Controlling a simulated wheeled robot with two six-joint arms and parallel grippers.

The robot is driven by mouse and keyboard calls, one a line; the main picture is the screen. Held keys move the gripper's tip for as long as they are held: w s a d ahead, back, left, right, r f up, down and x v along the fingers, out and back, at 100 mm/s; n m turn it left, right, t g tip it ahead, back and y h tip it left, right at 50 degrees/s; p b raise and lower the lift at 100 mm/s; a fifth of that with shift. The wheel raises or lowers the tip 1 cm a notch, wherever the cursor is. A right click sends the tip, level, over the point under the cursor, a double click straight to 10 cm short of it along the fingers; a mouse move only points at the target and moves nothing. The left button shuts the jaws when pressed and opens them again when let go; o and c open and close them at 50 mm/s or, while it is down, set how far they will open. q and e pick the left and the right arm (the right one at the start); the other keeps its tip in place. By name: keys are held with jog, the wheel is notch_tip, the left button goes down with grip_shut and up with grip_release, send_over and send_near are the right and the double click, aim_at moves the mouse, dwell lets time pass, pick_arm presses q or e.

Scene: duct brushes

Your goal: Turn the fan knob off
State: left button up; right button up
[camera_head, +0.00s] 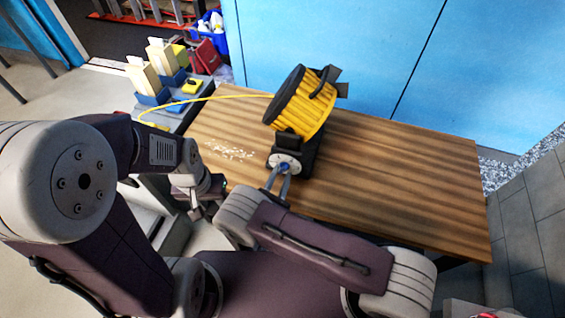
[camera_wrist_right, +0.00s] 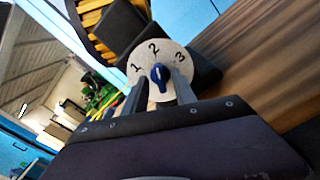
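The yellow drum fan (camera_head: 303,103) stands on the wooden table, its black base toward me. A round pale dial (camera_head: 285,163) on the base carries the blue knob (camera_wrist_right: 159,78). The right wrist view shows the dial (camera_wrist_right: 152,60) with 1, 2 and 3; its lower part is hidden. The knob stands roughly upright, with a small pale mark low on it. My right gripper (camera_wrist_right: 160,77) is at the dial, its fingers apart on either side of the knob; I cannot tell whether they touch it. My left gripper (camera_head: 207,197) hangs left of the table's front edge, its fingers unclear.
The wooden table (camera_head: 400,185) is clear to the right of the fan. Pale crumbs (camera_head: 230,151) lie left of the fan. A yellow cable (camera_head: 215,97) runs left from the fan toward blue bins (camera_head: 152,97) on a side surface. A blue wall (camera_head: 330,40) stands behind.

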jog(key=shift+w+d+r, duration=0.1)
jog(key=shift+w+d, duration=0.05)
jog(key=shift+w, duration=0.05)
grip_shut()
